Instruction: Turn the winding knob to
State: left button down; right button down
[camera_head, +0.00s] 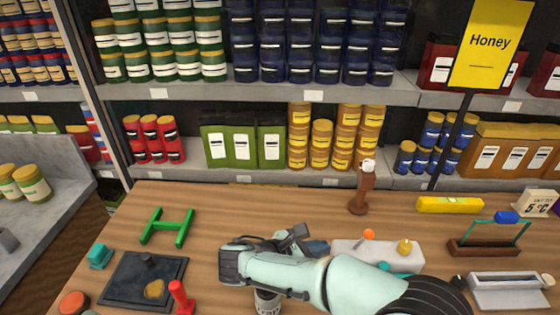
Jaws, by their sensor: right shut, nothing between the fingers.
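I cannot tell for certain which thing carries the winding knob. A white box (345,248) on the wooden table has an orange knob (368,234) and a yellow knob (404,247) on top. My right arm covers its lower part. My right gripper (298,234) is dark and shut, with nothing visible in it, left of the white box. A dark blue thing is partly hidden beside it. A can-like object with lettering (267,302) shows under my right arm, mostly hidden. A small sign (538,203) at the right reads "5 °C". My left gripper is not in view.
A green frame (167,227), black plate (118,280) and red peg (181,297) are at left. A brown post (362,190), yellow bar (450,205), brown stand (484,248) and grey device (510,291) are at right. Stocked shelves stand behind.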

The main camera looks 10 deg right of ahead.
aim_at(404, 247)
jog(key=k, duration=1)
